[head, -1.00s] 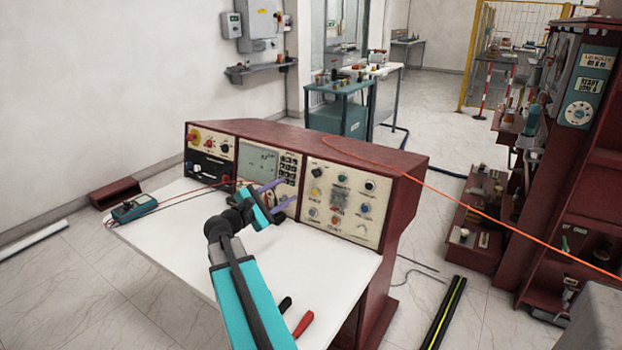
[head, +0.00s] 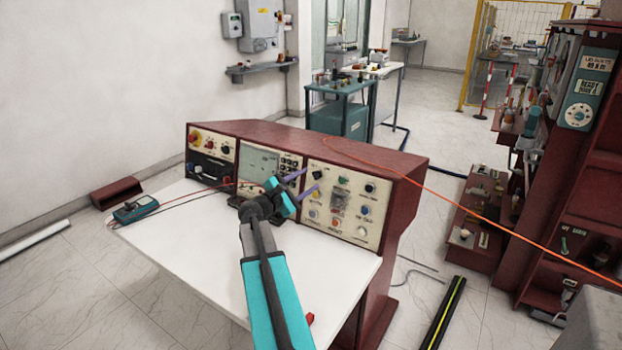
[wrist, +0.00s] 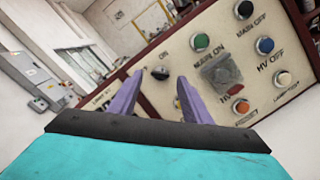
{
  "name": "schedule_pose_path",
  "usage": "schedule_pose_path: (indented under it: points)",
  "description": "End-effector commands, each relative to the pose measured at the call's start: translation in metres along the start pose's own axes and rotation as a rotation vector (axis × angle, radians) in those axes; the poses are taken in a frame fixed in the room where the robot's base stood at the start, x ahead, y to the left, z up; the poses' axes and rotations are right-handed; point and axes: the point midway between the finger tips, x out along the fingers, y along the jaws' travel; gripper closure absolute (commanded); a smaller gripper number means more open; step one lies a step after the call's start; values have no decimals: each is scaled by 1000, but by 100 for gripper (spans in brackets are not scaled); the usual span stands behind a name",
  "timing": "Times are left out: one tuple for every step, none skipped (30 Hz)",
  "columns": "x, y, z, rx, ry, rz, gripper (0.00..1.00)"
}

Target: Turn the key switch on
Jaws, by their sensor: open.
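The key switch is most likely the dark knob (wrist: 160,73) at the panel's upper left, beside an "ON" label; it also shows in the head view (head: 318,173). My gripper (head: 311,179) is open, with its two purple fingers pointing at the panel's left part. In the wrist view the knob shows between the fingertips of my gripper (wrist: 160,78). I cannot tell how far the tips are from it, and no contact is clear. The right finger partly hides a yellow button (wrist: 177,102).
The control panel (head: 385,200) carries several other knobs and buttons, including a green button (wrist: 200,42) and an orange one (wrist: 240,107). A meter screen (head: 256,165) is left of it. The white tabletop (head: 190,250) is mostly clear, with a teal multimeter (head: 136,208) and red leads.

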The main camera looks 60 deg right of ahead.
Motion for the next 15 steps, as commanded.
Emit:
schedule_pose_path:
  points:
    - [8,1,0,0,-2,-2,56]
    - [12,1,0,0,-2,-2,56]
    - [15,1,0,0,-1,-1,56]
    - [18,1,0,0,-1,-1,56]
    - [20,1,0,0,0,-1,56]
    - [22,1,0,1,-1,-1,56]
    - [24,0,0,1,-1,-1,56]
    - [25,0,0,1,-1,-1,56]
    - [26,0,0,1,-1,-1,56]
    - [27,0,0,1,-1,-1,56]
    - [28,0,0,1,-1,-1,56]
    - [28,0,0,0,-1,-1,56]
    - [28,-1,1,0,-1,-1,56]
    - [28,-1,1,0,-1,-1,56]
    - [28,-1,1,0,-1,-1,56]
